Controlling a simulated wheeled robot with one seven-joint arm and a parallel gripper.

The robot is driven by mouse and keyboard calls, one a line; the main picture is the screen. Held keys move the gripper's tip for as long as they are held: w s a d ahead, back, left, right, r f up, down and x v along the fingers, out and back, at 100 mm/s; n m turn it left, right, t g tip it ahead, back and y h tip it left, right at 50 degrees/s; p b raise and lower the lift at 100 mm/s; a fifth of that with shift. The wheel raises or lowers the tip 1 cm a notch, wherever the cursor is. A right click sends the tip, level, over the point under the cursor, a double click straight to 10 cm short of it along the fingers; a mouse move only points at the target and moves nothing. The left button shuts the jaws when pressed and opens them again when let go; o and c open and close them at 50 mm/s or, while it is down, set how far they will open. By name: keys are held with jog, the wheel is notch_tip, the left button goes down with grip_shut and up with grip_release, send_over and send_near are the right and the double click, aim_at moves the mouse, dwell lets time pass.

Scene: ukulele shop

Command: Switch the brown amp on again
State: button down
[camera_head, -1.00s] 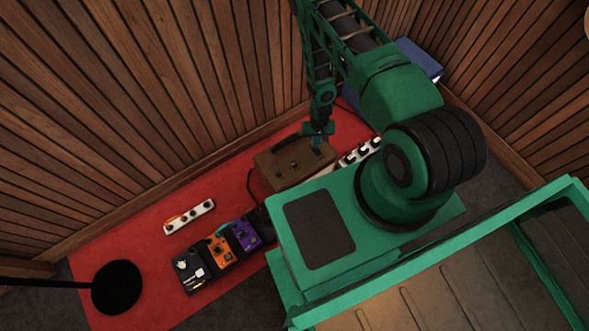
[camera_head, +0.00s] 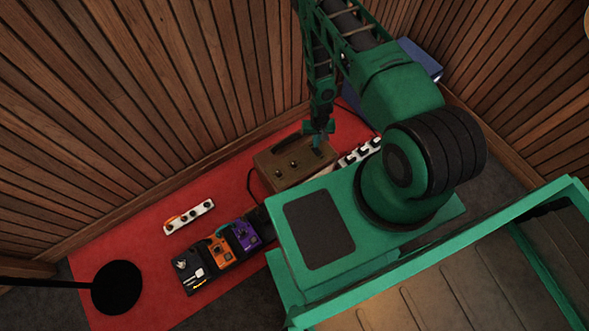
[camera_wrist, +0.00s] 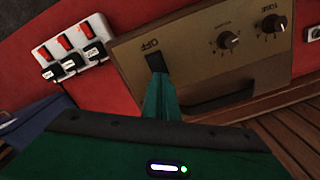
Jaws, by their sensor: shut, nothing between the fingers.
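The brown amp (camera_head: 270,163) stands on the red mat against the wooden wall. In the wrist view its brown panel (camera_wrist: 200,50) shows upside down, with two black knobs (camera_wrist: 228,40), a dark handle (camera_wrist: 222,98) and a black switch (camera_wrist: 155,62) beside the word OFF. My gripper (camera_head: 317,142) is shut and empty, pointing down at the amp's right end. In the wrist view my gripper (camera_wrist: 157,78) has its tip right at the switch and covers part of it. I cannot tell whether it touches the switch or which way the switch is set.
A white power strip (camera_wrist: 72,42) with red switches and black plugs lies close beside the amp. Another white strip (camera_head: 190,217) lies left on the red mat (camera_head: 130,235). Black, orange and purple pedals (camera_head: 220,248) sit in front. A blue case (camera_head: 422,62) is behind my arm.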

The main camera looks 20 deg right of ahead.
jog(key=shift+r, duration=2.65)
jog(key=w+d+r, duration=0.2)
jog(key=r, duration=0.7)
jog(key=w+d+r+h, duration=0.1)
jog(key=d+r, duration=0.1)
jog(key=r, duration=0.7)
jog(key=w+d+r, duration=0.2)
jog(key=d+r, duration=0.1)
jog(key=r, duration=0.5)
jog(key=s+d+r+m, duration=0.1)
jog(key=s+r, duration=0.2)
jog(key=r, duration=0.6)
jog(key=s+d+r, duration=0.1)
jog(key=s+r, duration=0.2)
jog(key=r, duration=0.6)
jog(key=s+a+r, duration=0.1)
jog(key=s+r, duration=0.8)
jog(key=s, duration=0.3)
jog(key=s+a+r+m+y, duration=0.1)
jog(key=s+r, duration=0.7)
jog(key=s, duration=0.4)
jog(key=shift+s+a+r+m, duration=0.15)
jog(key=shift+a+r+m, duration=0.15)
jog(key=shift+a+r, duration=0.1)
